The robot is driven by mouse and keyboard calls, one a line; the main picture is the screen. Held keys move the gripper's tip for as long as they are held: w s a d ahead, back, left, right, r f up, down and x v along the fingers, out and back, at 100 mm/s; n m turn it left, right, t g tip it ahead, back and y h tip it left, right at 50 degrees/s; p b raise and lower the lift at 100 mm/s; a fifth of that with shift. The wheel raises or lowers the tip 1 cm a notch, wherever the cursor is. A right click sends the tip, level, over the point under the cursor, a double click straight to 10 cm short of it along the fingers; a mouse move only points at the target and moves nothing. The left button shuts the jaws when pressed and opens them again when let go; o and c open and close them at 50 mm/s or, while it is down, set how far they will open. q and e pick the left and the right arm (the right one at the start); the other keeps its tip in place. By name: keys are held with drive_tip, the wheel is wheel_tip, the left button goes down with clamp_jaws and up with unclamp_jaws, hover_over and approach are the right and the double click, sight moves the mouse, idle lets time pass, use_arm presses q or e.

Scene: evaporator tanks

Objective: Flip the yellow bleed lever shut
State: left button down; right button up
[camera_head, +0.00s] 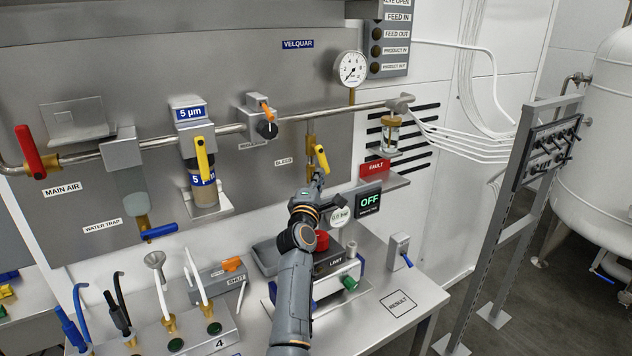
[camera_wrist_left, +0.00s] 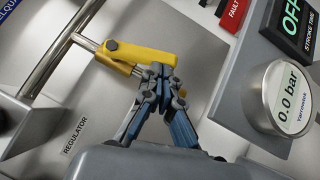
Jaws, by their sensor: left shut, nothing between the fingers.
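The yellow bleed lever (camera_head: 321,158) sits on a brass fitting below the pipe, right of the BLEED label (camera_head: 284,161). Its handle points down, tilted slightly to the right. In the left wrist view, the lever (camera_wrist_left: 138,56) crosses the upper middle. My left gripper (camera_head: 318,177) is shut and empty, just below the lever's lower end. In the left wrist view, the closed fingertips (camera_wrist_left: 160,72) overlap the lever's free end. I cannot tell whether they touch it. My right gripper is not in view.
A round 0.0 bar gauge (camera_wrist_left: 287,97) and an OFF display (camera_head: 369,201) are close to the right of my gripper. Another yellow lever (camera_head: 202,158) is on the filter to the left. A device with a red button (camera_head: 321,239) stands on the bench below.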

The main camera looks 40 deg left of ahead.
use_arm(q)
drive_tip(key=shift+w+d+f, duration=0.1)
drive_tip(key=shift+w+d, duration=0.05)
drive_tip(key=shift+w, duration=0.15)
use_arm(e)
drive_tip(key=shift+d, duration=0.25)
use_arm(q)
drive_tip(key=shift+w, duration=0.1)
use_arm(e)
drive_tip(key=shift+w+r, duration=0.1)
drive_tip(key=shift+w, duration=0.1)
use_arm(q)
drive_tip(key=v, duration=0.7)
drive_tip(key=shift+s, duration=0.2)
drive_tip(key=shift+d+f, duration=0.1)
